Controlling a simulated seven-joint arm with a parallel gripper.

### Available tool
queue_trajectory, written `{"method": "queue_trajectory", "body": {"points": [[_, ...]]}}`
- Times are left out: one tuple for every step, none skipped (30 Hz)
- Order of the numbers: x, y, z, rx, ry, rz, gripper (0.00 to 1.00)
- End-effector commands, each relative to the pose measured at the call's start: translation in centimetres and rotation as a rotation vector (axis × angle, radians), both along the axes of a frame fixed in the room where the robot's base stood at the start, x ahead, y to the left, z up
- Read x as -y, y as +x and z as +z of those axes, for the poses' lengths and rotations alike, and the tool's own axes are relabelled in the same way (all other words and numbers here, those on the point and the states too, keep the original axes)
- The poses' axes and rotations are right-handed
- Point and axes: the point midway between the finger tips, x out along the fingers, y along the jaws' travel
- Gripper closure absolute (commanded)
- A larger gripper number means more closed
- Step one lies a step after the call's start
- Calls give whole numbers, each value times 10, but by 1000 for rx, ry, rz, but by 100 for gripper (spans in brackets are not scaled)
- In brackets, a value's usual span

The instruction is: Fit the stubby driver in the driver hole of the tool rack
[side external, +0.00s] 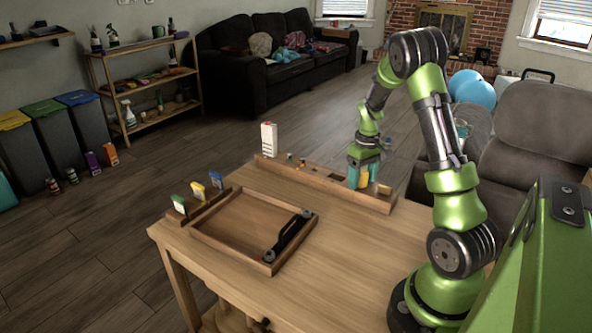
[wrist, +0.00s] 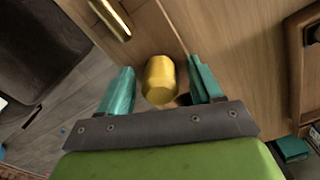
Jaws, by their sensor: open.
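The stubby driver, seen as a short yellow handle (wrist: 159,80), is between the teal fingers of my gripper (wrist: 160,88). The fingers are open, with a gap on each side of the handle. In the side external view my gripper (side external: 363,172) points down at the right part of the tool rack (side external: 323,181), a long wooden bar at the table's back edge. The handle shows there only as a bit of yellow between the fingers. A dark patch lies beside the handle in the wrist view. I cannot tell whether it is the driver hole or whether the driver is seated.
Small tools (side external: 290,158) stand farther left. A wooden tray (side external: 236,254) with a black-handled tool (side external: 290,233) lies in front. The table between is clear.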

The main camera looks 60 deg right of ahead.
Motion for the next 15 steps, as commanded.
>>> {"method": "queue_trajectory", "body": {"points": [[1, 1, 5, 3, -2, 1, 35], [1, 1, 9, 4, -3, 1, 35], [1, 1, 15, 5, -3, 0, 35], [1, 1, 20, 6, -5, 1, 35], [1, 1, 26, 6, -5, 0, 35], [1, 1, 35, 7, -5, 1, 35], [1, 1, 42, 7, -5, 1, 35], [1, 2, 50, 8, -5, 1, 35], [1, 1, 60, 8, -5, 0, 35], [1, 1, 67, 8, -5, 1, 35], [1, 2, 75, 8, -5, 1, 35], [1, 1, 85, 6, -6, 1, 35], [1, 1, 92, 8, -5, 1, 35], [1, 1, 100, 6, -6, 2, 35], [1, 1, 109, 7, -5, 1, 35]]}}
